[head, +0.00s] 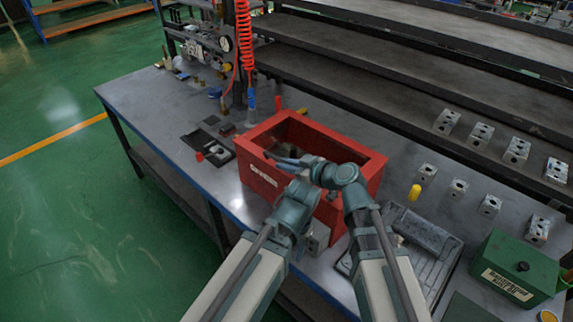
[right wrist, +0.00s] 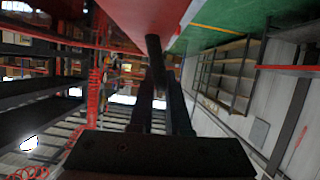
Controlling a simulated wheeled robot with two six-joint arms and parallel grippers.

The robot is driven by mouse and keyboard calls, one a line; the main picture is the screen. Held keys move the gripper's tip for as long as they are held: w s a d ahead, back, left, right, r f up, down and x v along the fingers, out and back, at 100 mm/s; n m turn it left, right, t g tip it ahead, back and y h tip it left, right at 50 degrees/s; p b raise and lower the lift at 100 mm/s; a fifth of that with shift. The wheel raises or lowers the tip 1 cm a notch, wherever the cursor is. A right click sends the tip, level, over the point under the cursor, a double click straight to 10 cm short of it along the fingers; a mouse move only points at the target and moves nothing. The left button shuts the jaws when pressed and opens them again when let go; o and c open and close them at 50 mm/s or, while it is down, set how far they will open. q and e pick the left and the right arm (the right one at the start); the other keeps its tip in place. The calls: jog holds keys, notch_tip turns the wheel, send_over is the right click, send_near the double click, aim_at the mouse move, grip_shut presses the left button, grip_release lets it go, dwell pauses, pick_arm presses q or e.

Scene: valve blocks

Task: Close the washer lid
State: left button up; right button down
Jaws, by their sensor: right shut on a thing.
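The red washer box (head: 368,172) stands on the bench with its top open and its dark inside showing. A white label is on its left front face. My right gripper (head: 284,160) reaches left over the box opening. In the right wrist view its fingers (right wrist: 158,92) are shut on a dark, round handle (right wrist: 153,45) that meets a red surface (right wrist: 137,18). I cannot make out the lid's outline in the head view. My left arm's wrist (head: 298,200) is in front of the box; its fingers cannot be made out clearly.
A grey block (head: 316,238) sits at the box's near side. A dark tray (head: 425,235), a yellow-topped item (head: 415,192) and a green box (head: 512,268) are to the right, with several valve blocks (head: 481,135) behind. A small black fixture (head: 209,142) lies left.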

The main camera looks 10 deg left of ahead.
jog(key=shift+s+f, duration=0.15)
jog(key=c, duration=0.9)
grip_release()
jog(key=p+v, duration=0.3)
jog(key=v, duration=0.4)
jog(key=shift+s+d, duration=0.1)
jog(key=shift+d, duration=0.1)
